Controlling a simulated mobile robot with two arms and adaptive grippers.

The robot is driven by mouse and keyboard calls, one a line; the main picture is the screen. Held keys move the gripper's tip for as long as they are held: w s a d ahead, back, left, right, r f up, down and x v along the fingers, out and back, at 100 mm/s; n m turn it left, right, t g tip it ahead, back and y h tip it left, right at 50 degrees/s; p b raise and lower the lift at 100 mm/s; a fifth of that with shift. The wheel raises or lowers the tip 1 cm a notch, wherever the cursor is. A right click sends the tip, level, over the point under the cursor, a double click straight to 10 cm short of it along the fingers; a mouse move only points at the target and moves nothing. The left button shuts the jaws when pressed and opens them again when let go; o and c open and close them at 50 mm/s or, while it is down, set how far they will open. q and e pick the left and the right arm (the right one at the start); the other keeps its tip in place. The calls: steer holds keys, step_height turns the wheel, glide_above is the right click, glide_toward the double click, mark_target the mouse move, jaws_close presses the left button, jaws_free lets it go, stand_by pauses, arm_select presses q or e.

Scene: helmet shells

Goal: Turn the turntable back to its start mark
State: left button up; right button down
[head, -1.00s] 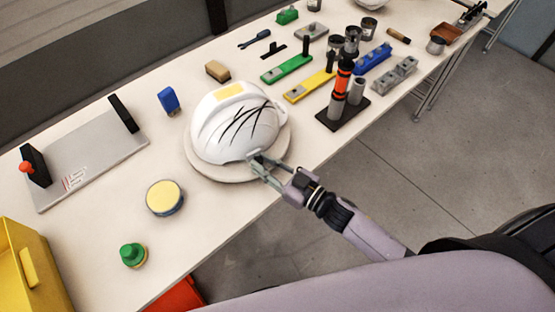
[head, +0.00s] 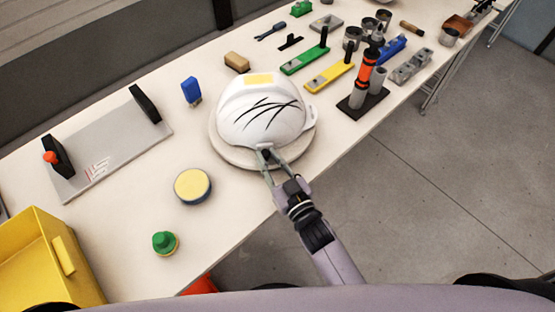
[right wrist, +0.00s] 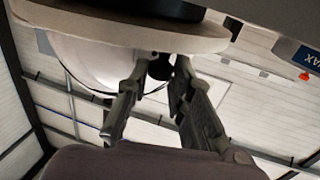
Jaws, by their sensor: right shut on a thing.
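The round pale turntable (head: 231,152) stands near the table's front edge. A white helmet shell (head: 241,115) with a yellow patch and black scratch lines rests on it. My right gripper (head: 265,154) reaches in from the front and is shut on a small dark knob at the turntable's front rim. The right wrist view shows the fingers (right wrist: 157,75) closed around this dark knob (right wrist: 160,67), beside the pale disc (right wrist: 120,27) and the helmet (right wrist: 88,60). I cannot make out a start mark. My left gripper is not in view.
A yellow round tin (head: 192,186) and a green-topped item (head: 165,242) stand at front left. A blue bottle (head: 191,92) and tan block (head: 237,62) are behind. A black-and-orange tool on a stand (head: 364,85) is at right. A yellow bin (head: 45,262) is at lower left.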

steer(key=shift+a+h, duration=0.3)
stand_by(0.4)
steer(key=c, duration=1.4)
jaws_free()
steer(key=shift+c, duration=0.2)
steer(key=shift+s, duration=0.1)
steer(key=v, duration=1.2)
steer(key=shift+f, duration=0.1)
steer(key=shift+c, duration=0.4)
